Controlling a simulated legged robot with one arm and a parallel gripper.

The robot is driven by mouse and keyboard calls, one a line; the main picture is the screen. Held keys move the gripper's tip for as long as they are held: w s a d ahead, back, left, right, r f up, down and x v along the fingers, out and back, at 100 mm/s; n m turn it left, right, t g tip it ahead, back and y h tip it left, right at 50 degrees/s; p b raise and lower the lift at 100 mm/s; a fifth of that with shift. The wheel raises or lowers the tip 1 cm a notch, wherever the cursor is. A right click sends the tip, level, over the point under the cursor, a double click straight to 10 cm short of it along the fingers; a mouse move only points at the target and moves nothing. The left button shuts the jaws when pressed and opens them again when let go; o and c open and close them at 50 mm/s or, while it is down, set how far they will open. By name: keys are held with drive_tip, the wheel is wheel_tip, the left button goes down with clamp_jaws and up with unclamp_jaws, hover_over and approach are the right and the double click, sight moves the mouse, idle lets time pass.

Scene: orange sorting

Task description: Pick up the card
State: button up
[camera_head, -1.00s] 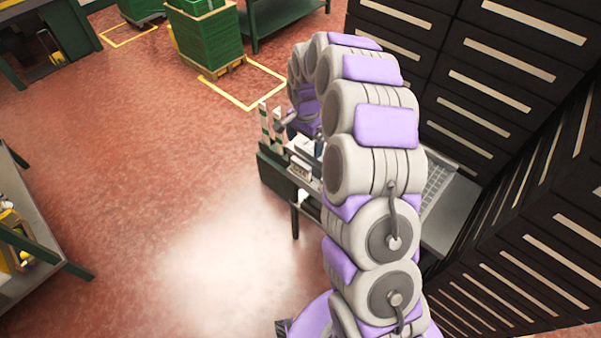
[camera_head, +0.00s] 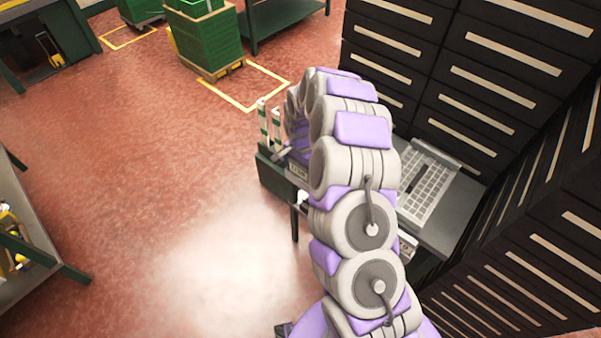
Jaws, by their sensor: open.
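I cannot make out the card for certain. A desk (camera_head: 447,232) stands behind and beside my arm, and much of its top is hidden by the arm. A small pale item with dark marks (camera_head: 298,171) sits at the desk's left part, too small to identify. A grey keyboard-like device (camera_head: 432,195) lies on the right part, with a dark strip across its upper left. My arm arches over the desk, and its far end curves down behind its own links. My gripper is hidden there, so its place relative to the card does not show.
Two upright white-and-green objects (camera_head: 269,124) stand at the desk's left end. Dark drawer cabinets (camera_head: 480,75) close off the right side. A green crate stack (camera_head: 207,40) stands at the back. A grey table (camera_head: 28,235) is at the left. The red floor between is clear.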

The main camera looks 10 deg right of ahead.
drive_tip(key=shift+a, duration=0.4)
drive_tip(key=shift+c, duration=1.2)
drive_tip(key=shift+d, duration=0.25)
drive_tip(key=c, duration=0.6)
